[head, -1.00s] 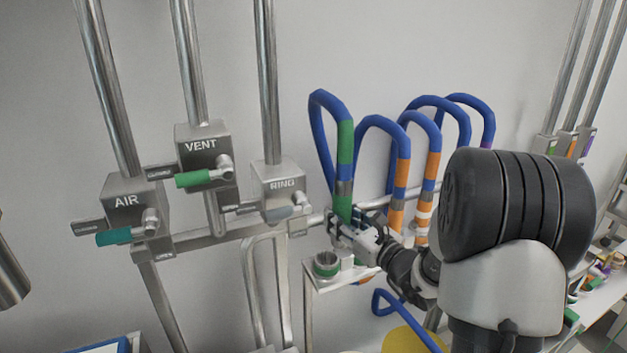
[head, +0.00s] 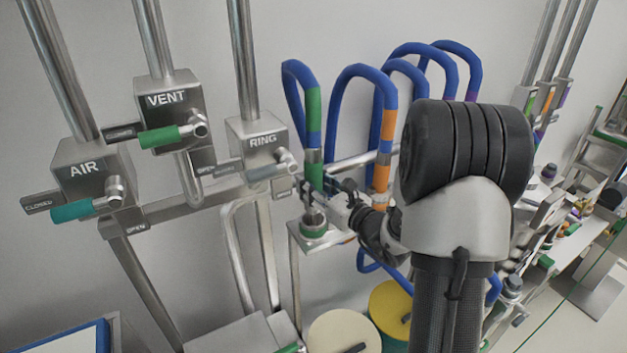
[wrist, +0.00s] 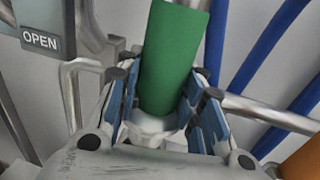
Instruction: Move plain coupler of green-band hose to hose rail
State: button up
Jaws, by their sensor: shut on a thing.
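The green-band hose (head: 293,83) is a blue loop with a green band on its right leg. A green sleeve (head: 315,174) ends that leg, below a grey collar. My gripper (head: 322,190) is shut on this end, which stands upright directly above a green-ringed socket (head: 313,222) on a small bracket. Whether the end touches the socket is hidden. In the wrist view my gripper (wrist: 162,95) has its blue pads on both sides of the green sleeve (wrist: 170,65). The metal hose rail (head: 365,163) runs behind to the right.
AIR (head: 90,172), VENT (head: 172,105) and RING (head: 258,142) valve blocks with protruding levers stand close at left. An orange-band hose (head: 387,125) and further blue loops hang at right. Yellow round lids (head: 390,305) lie below.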

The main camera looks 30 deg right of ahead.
aim_at(313, 208)
jog(key=shift+w, duration=0.15)
jog(key=shift+r, duration=0.2)
jog(key=shift+f, duration=0.2)
jog(key=shift+f+b, duration=1.45)
jog(key=shift+b, duration=0.3)
jog(key=shift+f+b, duration=1.1)
jog(key=shift+f+b, duration=1.2)
jog(key=shift+b, duration=0.3)
jog(key=o, duration=1.3)
